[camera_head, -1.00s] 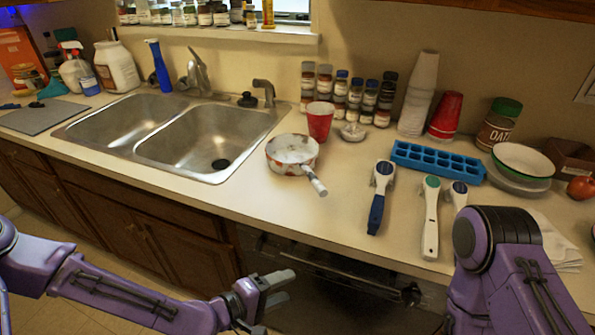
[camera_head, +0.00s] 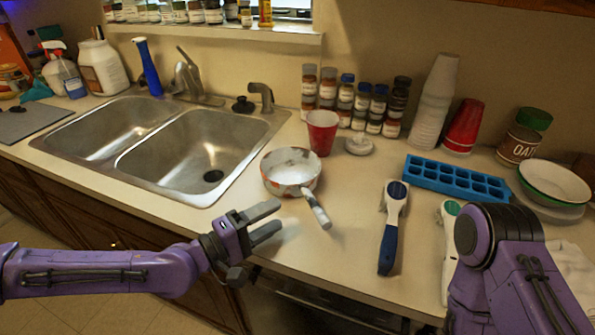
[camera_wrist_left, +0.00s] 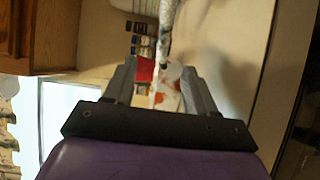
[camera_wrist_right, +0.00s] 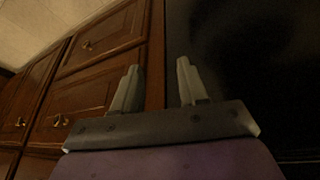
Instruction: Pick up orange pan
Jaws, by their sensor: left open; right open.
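The orange pan (camera_head: 278,181) is a small saucepan with blotchy orange-and-white sides. It sits upright on the counter right of the sink, its pale handle (camera_head: 316,209) pointing toward the front right. My left gripper (camera_head: 280,217) is open and empty in front of the pan, left of the handle and apart from it in the head view. In the left wrist view, orange-and-white pan parts (camera_wrist_left: 172,88) show between its fingers. My right gripper (camera_wrist_right: 157,78) is open and empty in its wrist view, facing cabinet doors and a dark front; the head view does not show its fingers.
A red cup (camera_head: 321,133) stands just behind the pan. The double sink (camera_head: 185,150) lies left. A blue-handled utensil (camera_head: 391,225) and blue ice tray (camera_head: 455,180) lie right. Spice jars (camera_head: 346,100) line the back. The counter between pan and utensil is mostly clear.

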